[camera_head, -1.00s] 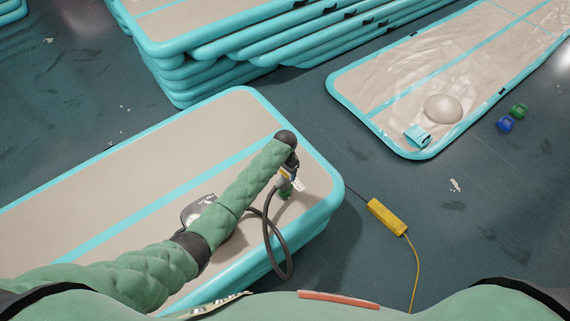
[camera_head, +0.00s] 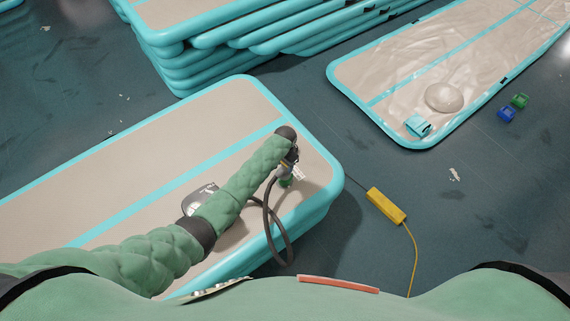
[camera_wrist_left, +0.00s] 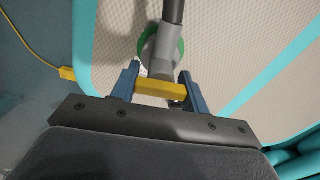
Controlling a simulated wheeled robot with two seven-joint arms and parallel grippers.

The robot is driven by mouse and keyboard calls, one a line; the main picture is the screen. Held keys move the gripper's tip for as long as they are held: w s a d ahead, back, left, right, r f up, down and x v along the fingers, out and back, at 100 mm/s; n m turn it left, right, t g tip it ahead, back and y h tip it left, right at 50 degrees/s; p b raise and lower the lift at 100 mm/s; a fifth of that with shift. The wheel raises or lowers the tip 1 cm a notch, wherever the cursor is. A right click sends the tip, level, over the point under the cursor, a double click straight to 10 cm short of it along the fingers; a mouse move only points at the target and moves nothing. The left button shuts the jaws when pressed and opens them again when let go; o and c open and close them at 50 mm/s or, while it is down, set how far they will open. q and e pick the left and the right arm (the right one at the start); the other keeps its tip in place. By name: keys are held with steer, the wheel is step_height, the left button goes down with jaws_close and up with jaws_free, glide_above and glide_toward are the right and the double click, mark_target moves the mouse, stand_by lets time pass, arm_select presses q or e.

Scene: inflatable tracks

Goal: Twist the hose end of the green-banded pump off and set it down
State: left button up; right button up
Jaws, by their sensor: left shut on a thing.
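My left gripper (camera_head: 290,157) reaches over the near end of the beige and turquoise track. In the left wrist view its blue fingers (camera_wrist_left: 161,88) are shut on a yellow crosspiece (camera_wrist_left: 161,89) of the grey hose end (camera_wrist_left: 160,50). A green ring (camera_wrist_left: 179,48) shows around or behind the hose end; I cannot tell whether they are joined. The green part also shows below the gripper in the head view (camera_head: 286,182). A dark hose (camera_head: 268,222) loops from there over the track's edge. A pale device (camera_head: 197,203), perhaps the pump, is partly hidden by my arm. My right gripper is out of view.
The near track (camera_head: 165,143) has free surface to the left. A yellow box (camera_head: 386,206) with a cord lies on the floor to the right. Stacked tracks (camera_head: 205,65) stand behind.

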arm_select(q)
steer(key=shift+r+n+p, duration=0.1)
steer(key=shift+n+p, duration=0.4)
steer(key=shift+n, duration=0.2)
steer(key=shift+n+p, duration=0.45)
steer(key=shift+n, duration=0.75)
steer(key=shift+a+n, duration=0.1)
steer(key=shift+n, duration=0.6)
steer(key=shift+p, duration=0.3)
steer(key=shift+n+p, duration=0.4)
steer(key=shift+n, duration=1.6)
steer(key=shift+n+p, duration=0.3)
steer(key=shift+n, duration=0.3)
